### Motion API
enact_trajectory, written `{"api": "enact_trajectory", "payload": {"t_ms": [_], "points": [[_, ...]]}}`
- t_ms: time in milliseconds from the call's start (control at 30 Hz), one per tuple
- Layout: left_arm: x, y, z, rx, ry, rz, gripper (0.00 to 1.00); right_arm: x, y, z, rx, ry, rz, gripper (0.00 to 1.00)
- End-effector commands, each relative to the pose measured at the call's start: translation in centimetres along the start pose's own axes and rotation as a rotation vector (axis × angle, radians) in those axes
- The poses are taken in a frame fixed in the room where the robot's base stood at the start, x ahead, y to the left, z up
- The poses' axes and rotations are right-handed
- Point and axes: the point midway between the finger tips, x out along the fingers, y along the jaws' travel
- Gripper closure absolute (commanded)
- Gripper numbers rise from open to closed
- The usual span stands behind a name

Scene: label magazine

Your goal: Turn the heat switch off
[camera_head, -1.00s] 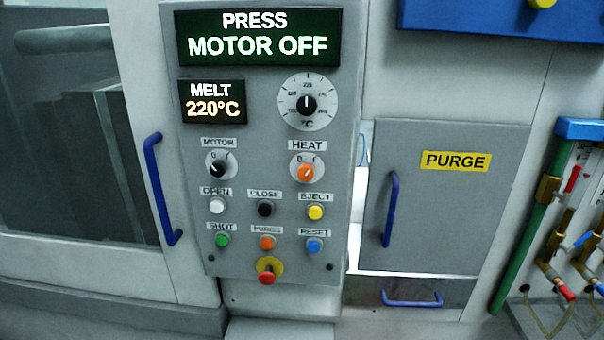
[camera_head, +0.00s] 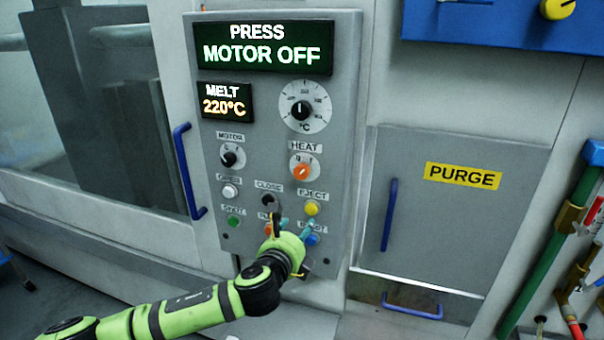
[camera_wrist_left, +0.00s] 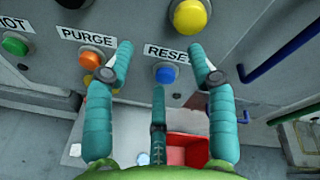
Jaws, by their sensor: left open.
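The heat switch (camera_head: 302,172) is an orange rotary knob on a white dial under the HEAT label, at the right of the grey control panel in the head view. Its pointer seems to lean up and to the right, but the marks are small. My left gripper (camera_head: 291,224) is open and empty in front of the lower panel, below the switch. In the left wrist view its teal fingers (camera_wrist_left: 162,62) are spread around the blue RESET button (camera_wrist_left: 166,73), apparently short of it. The heat switch is outside the wrist view. My right gripper is not in view.
The yellow EJECT button (camera_head: 311,208) lies between gripper and switch. The black motor switch (camera_head: 232,157) is left of the heat switch, the temperature dial (camera_head: 304,107) above. Blue door handles (camera_head: 390,215) stand out at both sides. A red container (camera_wrist_left: 187,148) shows below.

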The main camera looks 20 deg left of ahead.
Motion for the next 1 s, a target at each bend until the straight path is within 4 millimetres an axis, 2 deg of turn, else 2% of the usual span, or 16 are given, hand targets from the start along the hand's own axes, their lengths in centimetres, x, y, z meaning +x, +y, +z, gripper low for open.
{"api": "enact_trajectory", "payload": {"t_ms": [33, 100, 200, 367, 467, 800, 1000], "points": [[-1.1, -2.0, 2.4, 0.094, -0.04, -0.036, 0.44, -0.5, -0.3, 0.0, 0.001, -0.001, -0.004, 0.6], [-2.6, -4.2, 4.7, 0.221, -0.088, -0.073, 0.44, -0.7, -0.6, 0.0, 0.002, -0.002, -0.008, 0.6], [-4.8, -6.3, 7.2, 0.374, -0.15, -0.105, 0.44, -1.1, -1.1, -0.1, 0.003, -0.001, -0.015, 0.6], [-6.6, -7.8, 9.0, 0.501, -0.202, -0.123, 0.44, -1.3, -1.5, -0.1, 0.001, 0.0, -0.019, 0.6], [-6.2, -8.1, 9.3, 0.516, -0.208, -0.122, 0.44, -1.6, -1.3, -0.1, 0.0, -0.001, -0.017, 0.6], [-1.8, -8.9, 10.1, 0.512, -0.207, -0.122, 0.44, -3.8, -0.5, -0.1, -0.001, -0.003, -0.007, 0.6], [-0.1, -9.1, 10.2, 0.511, -0.205, -0.122, 0.44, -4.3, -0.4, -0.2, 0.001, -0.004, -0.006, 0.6]]}}
